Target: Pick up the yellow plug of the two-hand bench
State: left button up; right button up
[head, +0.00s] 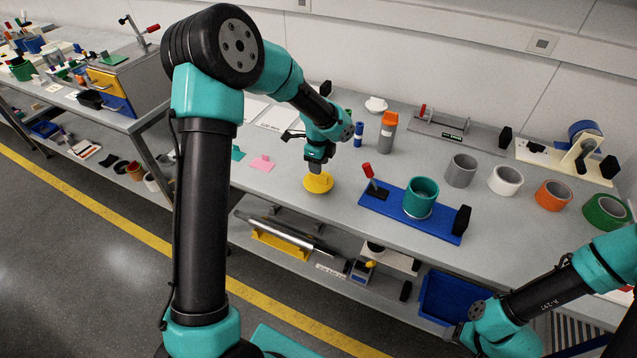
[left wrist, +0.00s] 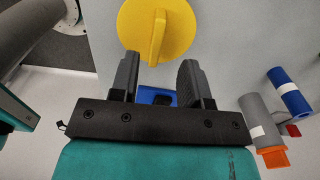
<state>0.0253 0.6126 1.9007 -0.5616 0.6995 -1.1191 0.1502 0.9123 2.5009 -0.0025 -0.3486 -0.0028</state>
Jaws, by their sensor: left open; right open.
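The yellow plug (head: 318,184) is a round disc with a raised grip bar, lying on the grey table near its front edge. In the left wrist view the plug (left wrist: 178,35) lies just beyond my fingertips, its bar roughly in line with the gap between them. My left gripper (head: 316,168) is open and empty, just above the plug; its two fingers also show in the left wrist view (left wrist: 158,64). I see no contact with the plug. A blue board (head: 384,205) carries a teal ring (head: 421,196) and a red-handled lever (head: 368,171).
An orange-capped grey bottle (head: 387,134) and a blue cylinder (head: 358,134) stand behind and right of my left gripper. A pink card (head: 262,163) lies to its left. Several rings, including a grey one (head: 461,170), stand farther right. A lower shelf holds a blue bin (head: 449,298).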

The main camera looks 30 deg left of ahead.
aim_at(319, 181)
pick_arm(q)
jog(key=shift+s+f, duration=0.2)
jog(key=shift+f, duration=2.4)
grip_shut()
